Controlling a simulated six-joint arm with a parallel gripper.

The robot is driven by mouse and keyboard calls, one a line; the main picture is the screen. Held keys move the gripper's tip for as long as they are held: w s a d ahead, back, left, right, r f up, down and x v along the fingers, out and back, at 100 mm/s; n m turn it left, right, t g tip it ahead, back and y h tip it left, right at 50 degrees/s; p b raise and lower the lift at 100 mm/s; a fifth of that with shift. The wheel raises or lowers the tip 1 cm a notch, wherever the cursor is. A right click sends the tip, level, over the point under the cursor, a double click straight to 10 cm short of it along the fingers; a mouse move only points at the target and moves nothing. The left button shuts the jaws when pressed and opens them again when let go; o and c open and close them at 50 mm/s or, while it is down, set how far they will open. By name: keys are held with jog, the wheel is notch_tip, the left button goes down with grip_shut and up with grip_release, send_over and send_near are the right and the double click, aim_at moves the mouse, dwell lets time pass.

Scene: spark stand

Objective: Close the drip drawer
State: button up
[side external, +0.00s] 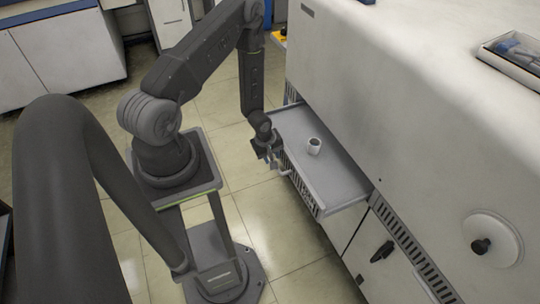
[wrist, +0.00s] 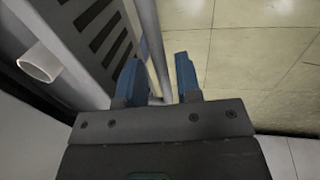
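The drip drawer (side external: 335,188) is a grey tray with a slotted front, pulled out from the white machine. In the wrist view, the two blue fingers of my gripper (wrist: 158,80) are apart. A grey handle bar (wrist: 151,45) runs between them, closer to the left finger, with a gap to the right finger. The slotted drawer front (wrist: 105,25) and the cup (wrist: 40,64) show on the left. Whether a finger touches the bar is unclear.
The white machine (side external: 420,110) rises behind the drawer, with a round knob (side external: 482,246) at lower right and a tray of tools (side external: 515,52) on top. Tiled floor (side external: 285,225) is open in front. White cabinets (side external: 70,50) stand at the back left.

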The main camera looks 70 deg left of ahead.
jog(key=shift+o, duration=0.6)
jog(key=shift+r, duration=0.1)
notch_tip(320, 180, up, 7)
jog(key=s, duration=0.1)
jog(key=shift+s, duration=0.25)
jog(key=shift+r, duration=0.1)
